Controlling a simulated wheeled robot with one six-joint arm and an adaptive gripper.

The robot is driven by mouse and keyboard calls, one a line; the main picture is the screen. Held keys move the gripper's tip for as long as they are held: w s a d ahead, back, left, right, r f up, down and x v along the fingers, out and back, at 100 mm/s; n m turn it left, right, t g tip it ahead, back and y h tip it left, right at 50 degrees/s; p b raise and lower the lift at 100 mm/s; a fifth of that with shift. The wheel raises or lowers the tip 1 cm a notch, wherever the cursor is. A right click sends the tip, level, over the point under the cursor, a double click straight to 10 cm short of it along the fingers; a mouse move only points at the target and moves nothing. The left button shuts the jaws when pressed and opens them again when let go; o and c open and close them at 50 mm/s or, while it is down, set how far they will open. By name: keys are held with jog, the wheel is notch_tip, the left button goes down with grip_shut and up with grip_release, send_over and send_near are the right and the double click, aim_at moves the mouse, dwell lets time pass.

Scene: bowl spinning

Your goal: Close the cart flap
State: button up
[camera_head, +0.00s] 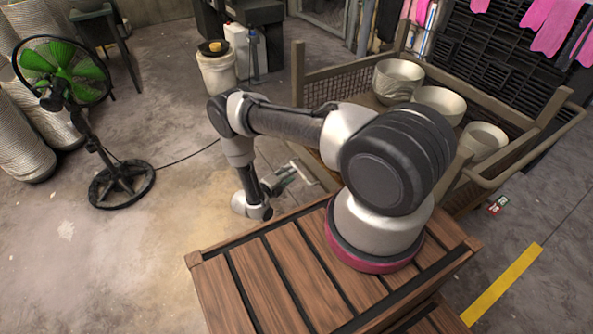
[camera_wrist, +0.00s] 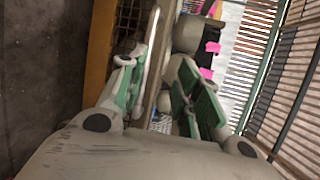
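The cart (camera_head: 322,88) stands at the upper right of the head view, with wooden posts, mesh sides and several pale bowls (camera_head: 398,78) in it. Its near side is partly hidden behind my arm, and I cannot clearly make out the flap. My gripper (camera_head: 283,178) hangs low, to the left of the cart's near side. In the wrist view my gripper (camera_wrist: 155,75) has its green-padded fingers spread apart. A pale upright edge and mesh of the cart (camera_wrist: 128,25) show beyond the fingers; I cannot tell whether they touch it.
A green fan (camera_head: 65,72) stands at the left, beside stacks of bowls (camera_head: 22,140). A white bucket (camera_head: 217,70) is at the back. The slatted wooden top (camera_head: 255,275) under my arm fills the front. The floor between fan and cart is mostly open.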

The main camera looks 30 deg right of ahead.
aim_at(299, 170)
jog(key=shift+n+t, duration=0.3)
jog(key=shift+n, duration=0.2)
jog(key=d+f, duration=0.1)
jog(key=d, duration=0.1)
jog(key=w+d+f, duration=0.1)
jog(key=d, duration=0.1)
jog(key=w+d+f, duration=0.1)
jog(key=d, duration=0.1)
jog(key=shift+w+d+f, duration=0.1)
jog(key=shift+d+f, duration=0.2)
jog(key=shift+d, duration=0.05)
grip_shut()
